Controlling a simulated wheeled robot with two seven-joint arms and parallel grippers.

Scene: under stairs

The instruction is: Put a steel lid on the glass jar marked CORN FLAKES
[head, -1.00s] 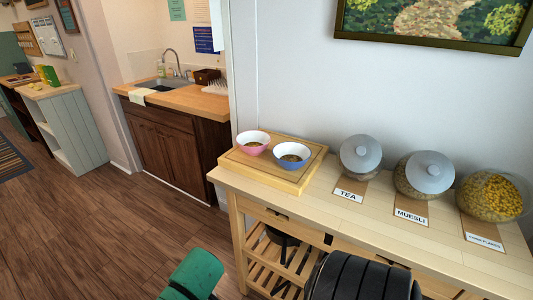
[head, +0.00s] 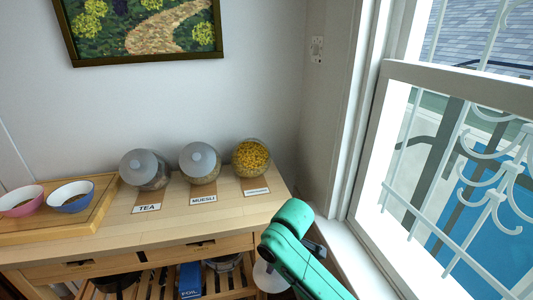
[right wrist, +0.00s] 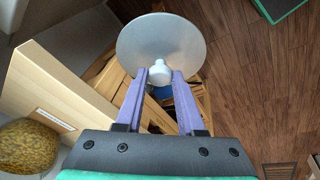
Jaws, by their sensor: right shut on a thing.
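The glass jar marked CORN FLAKES (head: 251,158) stands open at the right of the row on the wooden table, full of yellow flakes. It also shows in the right wrist view (right wrist: 26,146) at the lower left. A round steel lid (right wrist: 160,35) is held by its pale knob between the purple fingers of my right gripper (right wrist: 160,78). In the head view the lid (head: 268,278) is partly hidden by my green right arm, in front of the table's right end and below its top. My left gripper is out of view.
Lidded jars marked TEA (head: 145,170) and MUESLI (head: 200,163) stand left of the open jar. A wooden board (head: 98,208) with a pink bowl (head: 20,200) and a blue bowl (head: 71,197) is further left. A window (head: 440,130) and its sill are close on the right.

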